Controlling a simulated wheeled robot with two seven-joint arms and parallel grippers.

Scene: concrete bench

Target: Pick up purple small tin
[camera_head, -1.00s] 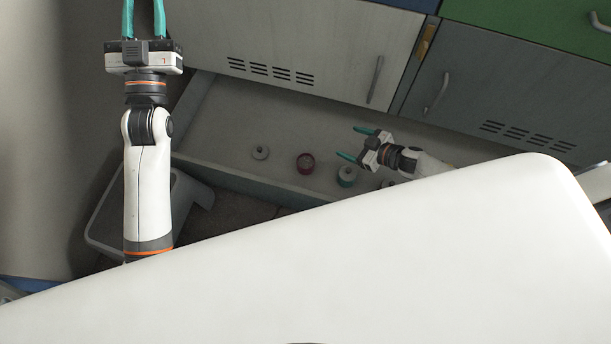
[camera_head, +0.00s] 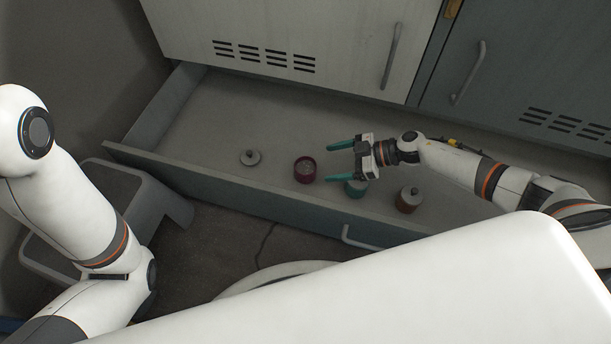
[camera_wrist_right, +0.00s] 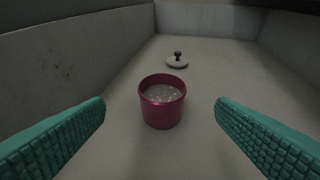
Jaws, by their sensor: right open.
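A small round tin (camera_head: 305,169), dark magenta to purple and without a lid, stands upright in the open drawer. In the right wrist view the tin (camera_wrist_right: 162,103) stands ahead, centred between the fingers, with pale contents inside. My right gripper (camera_head: 330,163) is open, its teal fingers pointing left toward the tin. The fingertips are a short way right of it and nothing is between them. In the right wrist view both fingers of the gripper (camera_wrist_right: 160,125) are spread wide. My left arm shows at the left, but its gripper is out of the picture.
The drawer's front wall (camera_head: 230,186) runs along the near side. A grey lid with a knob (camera_head: 250,157) lies left of the tin. A teal tin (camera_head: 356,187) and a red-brown lidded tin (camera_head: 409,200) stand near the right gripper. A grey stool (camera_head: 130,195) stands at left.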

